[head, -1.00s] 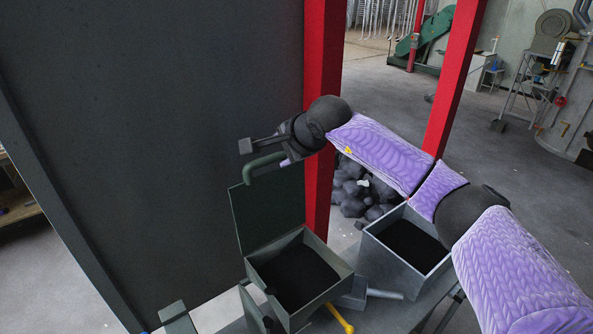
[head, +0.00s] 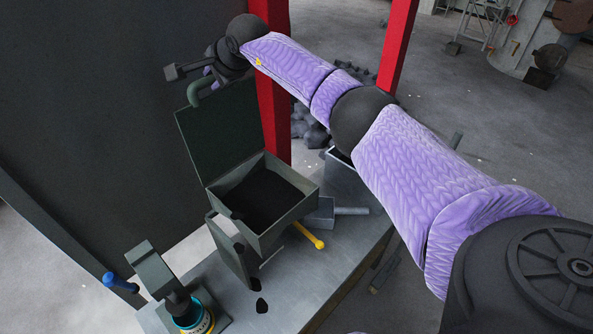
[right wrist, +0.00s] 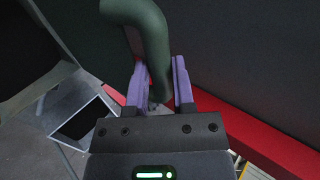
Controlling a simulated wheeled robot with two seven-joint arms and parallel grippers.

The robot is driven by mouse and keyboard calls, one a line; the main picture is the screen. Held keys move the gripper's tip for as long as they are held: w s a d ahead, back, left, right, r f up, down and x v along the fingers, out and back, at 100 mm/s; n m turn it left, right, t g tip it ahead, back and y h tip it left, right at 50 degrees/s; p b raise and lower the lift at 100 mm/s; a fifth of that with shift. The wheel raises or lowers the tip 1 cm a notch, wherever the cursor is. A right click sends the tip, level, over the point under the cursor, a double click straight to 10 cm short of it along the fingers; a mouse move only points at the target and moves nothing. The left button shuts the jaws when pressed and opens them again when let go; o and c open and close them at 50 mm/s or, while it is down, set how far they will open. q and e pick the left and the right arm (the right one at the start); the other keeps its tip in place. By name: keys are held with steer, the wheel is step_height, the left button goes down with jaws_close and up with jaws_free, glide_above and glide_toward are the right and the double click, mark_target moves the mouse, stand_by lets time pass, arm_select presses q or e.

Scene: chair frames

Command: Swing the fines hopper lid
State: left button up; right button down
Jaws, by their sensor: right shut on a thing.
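The fines hopper (head: 288,215) is a dark green-grey open box with black fines (head: 262,198) inside. Its lid (head: 222,135) stands raised, roughly upright, along the back left edge of the box. A curved green handle (head: 196,90) sits at the lid's top left. My right gripper (head: 208,80) is shut on this handle. In the right wrist view, the purple fingers (right wrist: 158,85) lie on both sides of the green handle (right wrist: 152,40). The exact contact is partly hidden by the hand. My left gripper is not in view.
A dark panel (head: 90,110) and a red post (head: 272,100) stand behind the lid. A second grey bin (head: 345,178) stands partly behind my right arm. On the metal bench (head: 300,270) are a yellow-ended lever (head: 308,236) and a blue-handled device (head: 155,270).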

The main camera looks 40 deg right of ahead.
steer(key=shift+s+f, duration=0.2)
steer(key=shift+f, duration=0.2)
steer(key=shift+s+d, duration=0.2)
steer(key=shift+s, duration=1.2)
steer(key=shift+s+d, duration=0.15)
steer(key=shift+s, duration=1.25)
steer(key=s, duration=0.1)
steer(key=s+f+b, duration=0.1)
steer(key=s, duration=0.1)
steer(key=s+b, duration=0.1)
steer(key=s, duration=0.1)
steer(key=shift+s+d+f, duration=0.15)
steer(key=shift+d+f, duration=0.15)
steer(key=shift+d, duration=0.1)
